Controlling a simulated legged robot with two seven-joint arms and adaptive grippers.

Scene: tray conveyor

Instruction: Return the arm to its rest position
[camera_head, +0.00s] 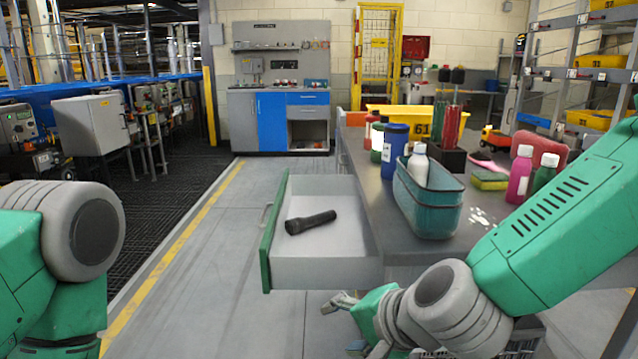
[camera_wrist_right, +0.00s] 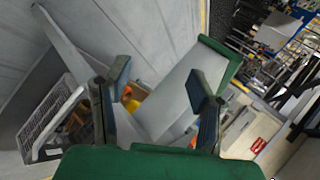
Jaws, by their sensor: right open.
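My right arm (camera_head: 560,220) comes in from the right, bent down in front of the workbench. My right gripper (camera_head: 348,325) is low beside the bench, below the open drawer (camera_head: 325,272), and partly hidden behind my own wrist. In the right wrist view the two fingers of my right gripper (camera_wrist_right: 160,82) stand apart with nothing held between them. The drawer, with its green front (camera_wrist_right: 222,58), shows beyond the fingers there. A black flashlight (camera_head: 311,222) lies inside the drawer. My left arm (camera_head: 70,240) shows at the left edge; its gripper is out of the picture.
The workbench (camera_head: 375,190) holds a teal bin (camera_head: 428,209), a blue cup (camera_head: 394,150), several bottles and a sponge (camera_head: 489,180). A wire basket (camera_wrist_right: 50,122) shows low in the right wrist view. The floor (camera_head: 215,270) left of the drawer is clear.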

